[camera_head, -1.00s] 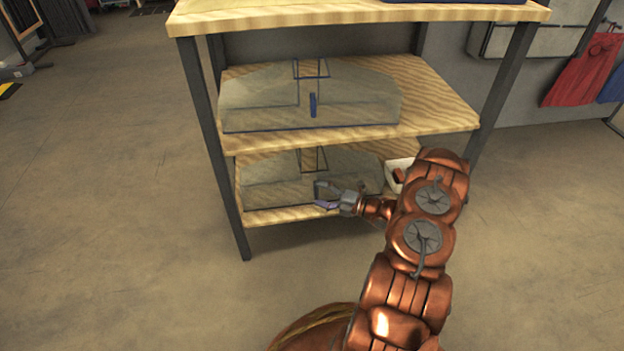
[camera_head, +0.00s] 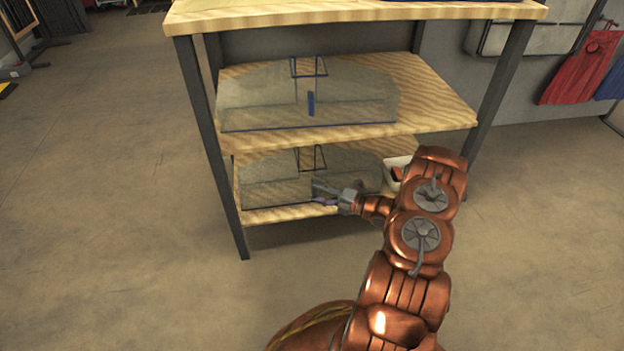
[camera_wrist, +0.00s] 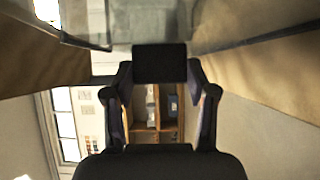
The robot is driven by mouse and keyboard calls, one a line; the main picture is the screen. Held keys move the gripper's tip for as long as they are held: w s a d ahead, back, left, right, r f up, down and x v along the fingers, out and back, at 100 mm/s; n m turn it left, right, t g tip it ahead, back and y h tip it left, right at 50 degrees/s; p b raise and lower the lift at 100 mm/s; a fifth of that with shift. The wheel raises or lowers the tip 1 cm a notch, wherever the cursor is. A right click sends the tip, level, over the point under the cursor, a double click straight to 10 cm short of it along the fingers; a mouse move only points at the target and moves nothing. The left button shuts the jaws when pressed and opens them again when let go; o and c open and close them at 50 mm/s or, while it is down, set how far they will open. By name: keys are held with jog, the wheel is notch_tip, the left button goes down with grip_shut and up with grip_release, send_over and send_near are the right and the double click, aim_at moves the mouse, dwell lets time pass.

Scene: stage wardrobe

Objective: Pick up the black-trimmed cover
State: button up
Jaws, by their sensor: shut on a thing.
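The black-trimmed cover (camera_head: 268,180), a clear see-through garment cover with black trim near its top, lies on the lower shelf. The clear sheet of the cover (camera_wrist: 150,20) shows above the fingers. The cover still appears to rest on the shelf. My arm and gripper hide part of its right front.
A similar clear cover with blue trim (camera_head: 250,100) lies on the upper shelf (camera_head: 425,100), close above. A white box (camera_head: 396,164) stands right of the black-trimmed cover, partly hidden by my arm. Dark shelf legs (camera_head: 218,160) flank the opening. The floor in front is clear.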

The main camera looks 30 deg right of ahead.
jog(key=shift+r, duration=0.1)
notch_tip(320, 180, up, 10)
jog(key=p, duration=0.3)
dwell(0.4)
